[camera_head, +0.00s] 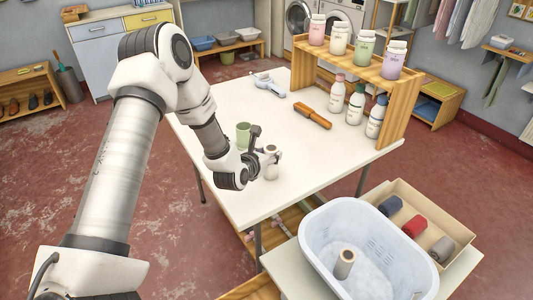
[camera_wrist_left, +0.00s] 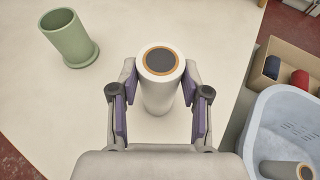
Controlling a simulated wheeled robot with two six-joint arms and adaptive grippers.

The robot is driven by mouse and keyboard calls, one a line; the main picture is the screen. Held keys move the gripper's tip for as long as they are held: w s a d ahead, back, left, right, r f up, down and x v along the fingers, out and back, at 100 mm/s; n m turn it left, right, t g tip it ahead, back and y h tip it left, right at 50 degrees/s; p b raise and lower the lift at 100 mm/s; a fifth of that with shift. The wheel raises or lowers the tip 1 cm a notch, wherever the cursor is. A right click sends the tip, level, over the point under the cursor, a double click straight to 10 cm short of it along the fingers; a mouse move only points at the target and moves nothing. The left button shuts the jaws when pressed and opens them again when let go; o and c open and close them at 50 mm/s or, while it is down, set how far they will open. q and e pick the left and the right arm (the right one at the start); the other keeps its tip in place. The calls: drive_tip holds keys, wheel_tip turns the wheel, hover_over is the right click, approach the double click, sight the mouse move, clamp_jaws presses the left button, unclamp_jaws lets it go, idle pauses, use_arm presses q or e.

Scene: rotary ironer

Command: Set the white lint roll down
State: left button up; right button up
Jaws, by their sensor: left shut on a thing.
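The white lint roll (camera_head: 271,166) is upright over the white table (camera_head: 321,159); I cannot tell whether its base touches the top. In the left wrist view the white lint roll (camera_wrist_left: 160,88) shows its brown-ringed core at the upper end. My left gripper (camera_head: 263,158) is shut on it, with the fingers (camera_wrist_left: 158,82) at either side. A green cup-like holder (camera_head: 243,135) stands close behind the gripper; in the left wrist view the green holder (camera_wrist_left: 69,38) is at upper left, apart from the roll. My right gripper is not in view.
A white basket (camera_head: 318,235) with another roll (camera_head: 344,264) inside stands at front right, beside a box (camera_head: 452,215) of coloured rolls. An orange-handled brush (camera_head: 312,116), several bottles (camera_head: 354,104) and a wooden shelf (camera_head: 395,115) occupy the table's back right. The front middle is clear.

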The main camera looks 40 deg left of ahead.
use_arm(q)
drive_tip(key=shift+f+b, duration=0.1)
drive_tip(key=shift+b, duration=0.2)
drive_tip(key=o, duration=1.3)
drive_tip(key=shift+f, duration=0.1)
drive_tip(key=shift+c, duration=0.2)
